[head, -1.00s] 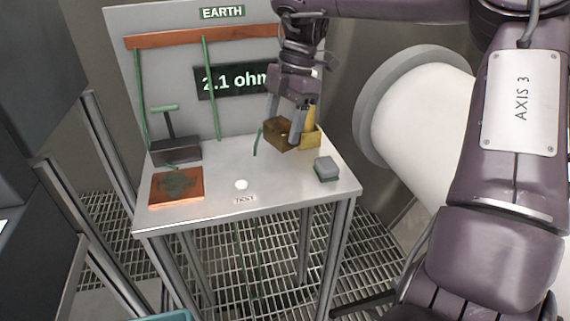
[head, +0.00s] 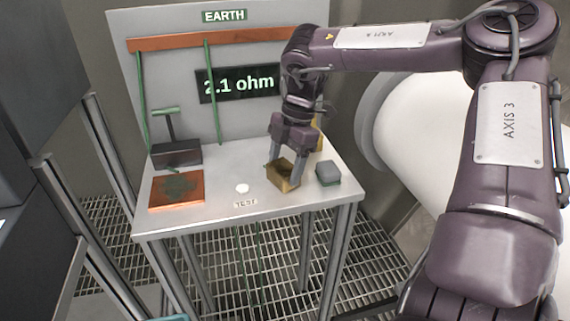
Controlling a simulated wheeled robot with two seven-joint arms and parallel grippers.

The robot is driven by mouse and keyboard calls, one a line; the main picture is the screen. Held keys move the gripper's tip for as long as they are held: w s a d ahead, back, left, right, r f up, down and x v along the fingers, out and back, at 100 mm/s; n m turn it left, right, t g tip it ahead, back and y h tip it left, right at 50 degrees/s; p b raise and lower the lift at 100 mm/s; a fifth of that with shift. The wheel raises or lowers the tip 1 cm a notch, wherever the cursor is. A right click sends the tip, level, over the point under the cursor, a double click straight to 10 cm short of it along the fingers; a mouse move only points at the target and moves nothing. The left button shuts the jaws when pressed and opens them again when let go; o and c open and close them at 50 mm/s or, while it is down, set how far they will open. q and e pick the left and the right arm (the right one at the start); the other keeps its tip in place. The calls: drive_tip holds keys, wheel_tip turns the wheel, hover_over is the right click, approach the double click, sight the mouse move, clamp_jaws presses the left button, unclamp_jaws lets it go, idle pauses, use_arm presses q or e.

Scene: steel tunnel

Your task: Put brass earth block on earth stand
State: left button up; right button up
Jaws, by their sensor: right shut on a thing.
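The brass earth block (head: 282,179) is a dull gold, box-shaped piece near the front right of the grey earth stand's top (head: 222,165). My right gripper (head: 287,174) points down with its fingers on the block and is shut on it. I cannot tell whether the block touches the top or hangs just above it. The stand has an upright back panel marked EARTH (head: 180,75) and a display (head: 238,84) reading 2.1 ohm. My left gripper is out of view.
A copper plate (head: 176,191) with a dark patch and a dark clamp with a green handle (head: 176,154) are at left. A white button (head: 242,188) sits left of the block, a grey block (head: 328,173) right. A yellow piece (head: 319,140) shows behind my gripper.

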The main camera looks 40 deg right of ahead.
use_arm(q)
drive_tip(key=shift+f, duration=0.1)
use_arm(e)
drive_tip(key=shift+f, duration=0.1)
drive_tip(key=o, duration=1.3)
drive_tip(key=shift+d+r, duration=0.1)
drive_tip(key=shift+r, duration=0.25)
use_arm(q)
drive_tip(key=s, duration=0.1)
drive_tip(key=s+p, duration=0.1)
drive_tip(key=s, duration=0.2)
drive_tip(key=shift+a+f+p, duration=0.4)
use_arm(e)
drive_tip(key=v, duration=1.1)
drive_tip(key=shift+r, duration=0.3)
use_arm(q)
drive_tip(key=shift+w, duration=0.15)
